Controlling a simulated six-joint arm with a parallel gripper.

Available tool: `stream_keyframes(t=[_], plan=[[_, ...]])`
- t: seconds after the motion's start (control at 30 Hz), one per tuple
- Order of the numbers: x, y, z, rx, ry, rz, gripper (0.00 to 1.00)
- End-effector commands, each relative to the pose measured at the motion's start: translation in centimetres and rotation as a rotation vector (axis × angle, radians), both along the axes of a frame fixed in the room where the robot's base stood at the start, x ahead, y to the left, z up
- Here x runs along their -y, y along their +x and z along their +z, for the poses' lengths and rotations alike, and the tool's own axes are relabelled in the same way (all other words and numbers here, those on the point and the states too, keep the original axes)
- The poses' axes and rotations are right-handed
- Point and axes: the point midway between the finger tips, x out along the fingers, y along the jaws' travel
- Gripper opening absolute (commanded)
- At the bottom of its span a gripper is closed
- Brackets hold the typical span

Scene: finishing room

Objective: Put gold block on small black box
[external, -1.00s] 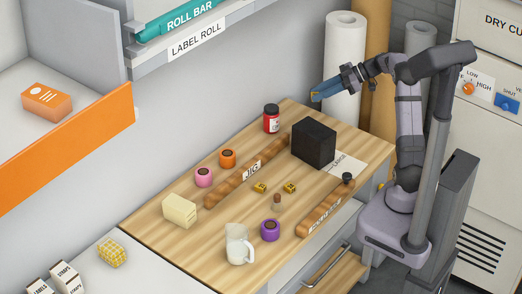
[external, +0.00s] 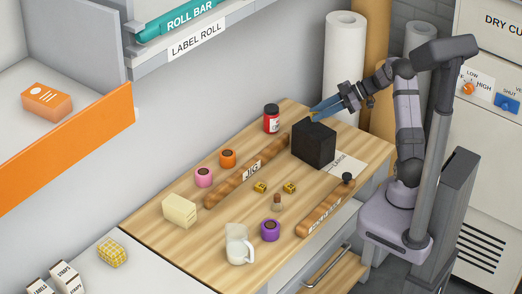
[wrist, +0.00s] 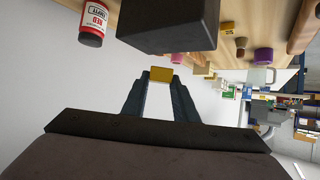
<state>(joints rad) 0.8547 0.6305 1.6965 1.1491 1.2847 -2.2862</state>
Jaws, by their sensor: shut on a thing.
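My gripper (external: 316,111) is shut on a gold block, seen between its fingertips in the wrist view (wrist: 158,75). In the external view the fingertips appear just above the top of the black box (external: 313,145), near its far edge. I cannot tell whether the block touches the box. The box stands upright on the wooden table and fills the top of the wrist view (wrist: 168,20). Two more small gold blocks lie on the table, one on the left (external: 260,187) and one on the right (external: 289,187).
A red jar (external: 271,118) stands left of the box. Two brown bars lie on the table, one left (external: 225,190) and one right (external: 318,216). A white card (external: 347,164) is beside the box.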

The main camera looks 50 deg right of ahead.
Motion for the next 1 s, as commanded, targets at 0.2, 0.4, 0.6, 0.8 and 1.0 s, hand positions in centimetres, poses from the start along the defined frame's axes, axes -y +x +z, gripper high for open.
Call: stream_keyframes(t=[0.2, 0.4, 0.6, 0.8, 1.0], plan=[[-0.1, -0.1, -1.4, -0.003, 0.004, 0.001, 0.00], [0.0, 0.0, -3.4, -0.001, 0.002, 0.000, 0.00], [0.0, 0.0, -3.7, 0.002, -0.001, 0.001, 0.00], [0.0, 0.0, -3.9, 0.001, 0.000, 0.000, 0.00], [0.0, 0.0, -4.0, 0.000, 0.000, 0.000, 0.40]])
